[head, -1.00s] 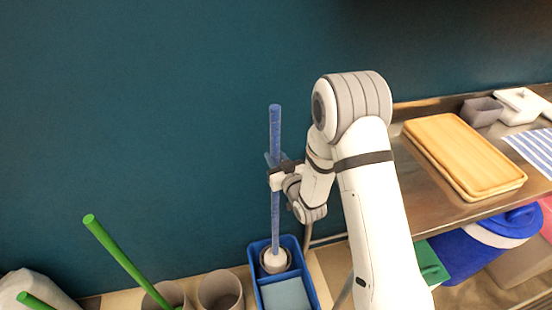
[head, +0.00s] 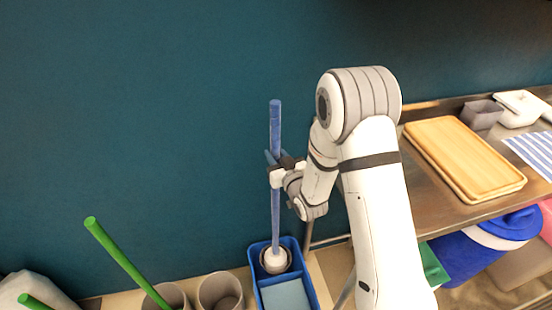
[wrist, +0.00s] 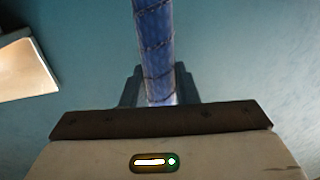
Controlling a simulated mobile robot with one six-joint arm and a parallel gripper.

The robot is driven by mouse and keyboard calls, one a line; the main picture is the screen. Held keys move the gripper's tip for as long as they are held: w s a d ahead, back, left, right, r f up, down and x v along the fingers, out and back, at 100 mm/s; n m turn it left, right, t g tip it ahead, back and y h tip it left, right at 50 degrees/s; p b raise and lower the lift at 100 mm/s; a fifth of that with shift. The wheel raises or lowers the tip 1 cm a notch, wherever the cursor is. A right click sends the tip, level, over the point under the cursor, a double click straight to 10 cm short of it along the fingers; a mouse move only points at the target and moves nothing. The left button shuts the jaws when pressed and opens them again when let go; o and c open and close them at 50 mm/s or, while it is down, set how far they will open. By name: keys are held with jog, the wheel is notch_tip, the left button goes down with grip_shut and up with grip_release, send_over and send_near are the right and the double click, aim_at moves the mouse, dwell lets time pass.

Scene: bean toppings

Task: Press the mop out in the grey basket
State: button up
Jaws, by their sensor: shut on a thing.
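The mop has a blue handle (head: 275,125) and a white head (head: 274,259). It stands nearly upright, with its head at the mouth of the round grey basket (head: 288,265). The basket sits in the back part of a blue bucket (head: 313,284). My gripper (head: 276,170) is shut on the handle about midway up. In the wrist view the handle (wrist: 154,40) runs up and away from between the fingers (wrist: 160,88). The head hides most of the inside of the basket, so I cannot tell how firmly it touches the bottom.
Two beige bins (head: 220,291) stand left of the bucket, one with a green stick (head: 125,262) leaning out. A steel counter with a wooden tray (head: 463,157) lies to the right. A dark teal wall (head: 130,120) is close behind the mop.

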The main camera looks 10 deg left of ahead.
aim_at(278, 145)
jog(key=shift+r+p, duration=0.45)
jog(key=shift+r, duration=1.85)
jog(key=shift+r, duration=0.1)
